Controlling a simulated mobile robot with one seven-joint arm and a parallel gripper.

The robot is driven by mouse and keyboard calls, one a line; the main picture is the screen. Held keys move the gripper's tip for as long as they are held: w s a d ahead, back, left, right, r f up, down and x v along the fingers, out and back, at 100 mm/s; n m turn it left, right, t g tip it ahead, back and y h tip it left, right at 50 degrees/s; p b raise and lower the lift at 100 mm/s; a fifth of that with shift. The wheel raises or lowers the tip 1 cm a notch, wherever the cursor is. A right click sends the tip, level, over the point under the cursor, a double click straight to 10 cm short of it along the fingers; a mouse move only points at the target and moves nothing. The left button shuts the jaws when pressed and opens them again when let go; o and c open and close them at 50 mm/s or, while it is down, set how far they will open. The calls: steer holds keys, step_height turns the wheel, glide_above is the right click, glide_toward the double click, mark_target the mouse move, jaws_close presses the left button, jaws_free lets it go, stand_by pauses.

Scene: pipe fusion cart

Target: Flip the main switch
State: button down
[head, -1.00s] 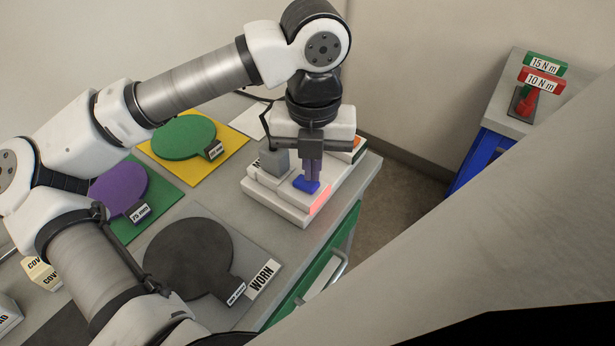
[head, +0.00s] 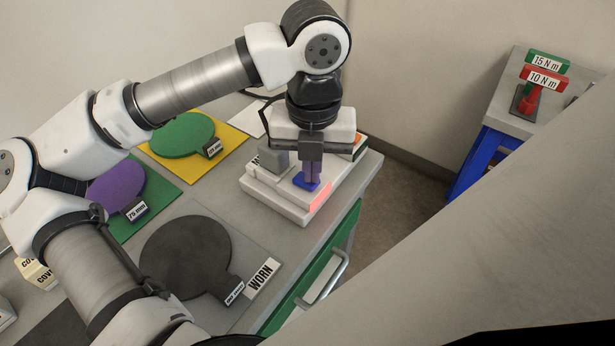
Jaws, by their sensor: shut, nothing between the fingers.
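My gripper (head: 311,181) is shut and points straight down over a white switch box (head: 275,204) at the far right corner of the cart top. Its fingertips are at a small blue part (head: 305,184) on the box; whether they touch it I cannot tell. A grey block (head: 273,158) stands on the box just left of the gripper. A strip on the front right of the box glows red (head: 321,198). The main switch is not clearly identifiable; my gripper and wrist hide part of the box top and its lettering.
On the cart lie a dark disc (head: 186,257) beside a WORN label (head: 262,278), a purple disc (head: 112,188) and a green disc (head: 182,136). A drawer handle (head: 327,283) juts from the green front. A side stand (head: 513,118) holds green and red torque tools (head: 541,80).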

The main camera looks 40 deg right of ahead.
steer(key=shift+f+b, duration=0.3)
steer(key=shift+f, duration=0.05)
steer(key=shift+r, duration=0.15)
steer(key=shift+r+p, duration=1.85)
steer(key=shift+r, duration=1.55)
